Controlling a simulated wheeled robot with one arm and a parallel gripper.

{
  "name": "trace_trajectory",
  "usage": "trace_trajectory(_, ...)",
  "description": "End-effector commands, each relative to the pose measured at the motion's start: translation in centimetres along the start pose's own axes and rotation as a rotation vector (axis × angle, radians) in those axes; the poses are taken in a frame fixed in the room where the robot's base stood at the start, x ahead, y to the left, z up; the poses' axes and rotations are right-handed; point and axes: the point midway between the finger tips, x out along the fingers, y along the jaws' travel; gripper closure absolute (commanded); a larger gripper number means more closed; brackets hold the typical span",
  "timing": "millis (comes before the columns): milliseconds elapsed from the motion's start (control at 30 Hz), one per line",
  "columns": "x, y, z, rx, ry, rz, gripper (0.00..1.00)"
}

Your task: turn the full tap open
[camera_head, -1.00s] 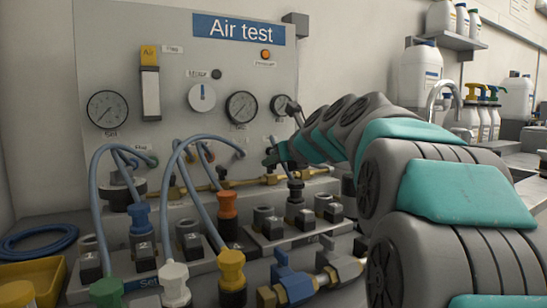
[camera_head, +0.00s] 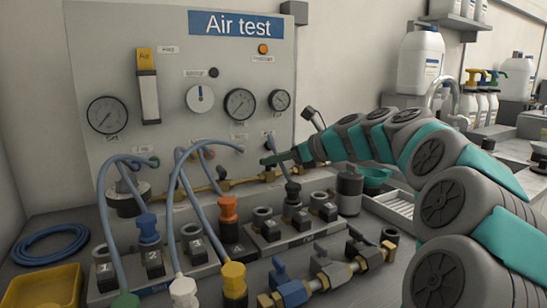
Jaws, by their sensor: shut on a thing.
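A brass pipe (camera_head: 240,180) runs along the foot of the grey Air test panel (camera_head: 180,75) and carries small taps. One tap, with a dark handle (camera_head: 221,174), stands left of my gripper.
Blue hoses (camera_head: 108,195) arch in front of the panel to black numbered blocks. A blue-handled brass valve (camera_head: 292,293) and others stand in front. A yellow tray (camera_head: 45,289) and coiled hose (camera_head: 50,244) lie left. A white jug (camera_head: 421,60) stands right.

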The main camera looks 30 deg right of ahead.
Motion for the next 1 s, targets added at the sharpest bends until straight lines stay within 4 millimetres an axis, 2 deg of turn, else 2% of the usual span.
trace_trajectory(500,0.15,-0.56,-0.04,-0.098,0.003,0.233,1.0)
trace_trajectory(1000,0.1,-0.5,0.06,-0.118,0.001,0.283,1.0)
